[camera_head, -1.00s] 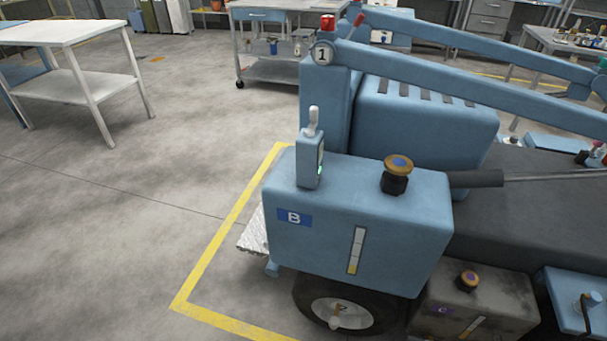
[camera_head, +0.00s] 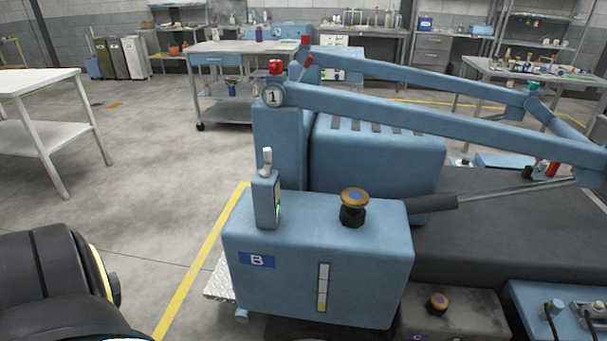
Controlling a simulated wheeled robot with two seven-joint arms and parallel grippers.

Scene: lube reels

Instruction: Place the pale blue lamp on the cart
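I cannot pick out a pale blue lamp for certain in the head view. A wheeled bench with a blue drawer (camera_head: 220,59), which may be the cart, stands at the back left of centre. Its lower shelf holds a small blue item (camera_head: 232,87), too small to identify. Neither of my grippers is in view; a dark rounded part at the lower left looks like my own arm.
A large blue machine with a tank marked B (camera_head: 315,265) fills the centre and right. A white table (camera_head: 40,85) stands at the left. Grey floor between them is open, with a yellow line (camera_head: 205,255) beside the machine. Benches line the back.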

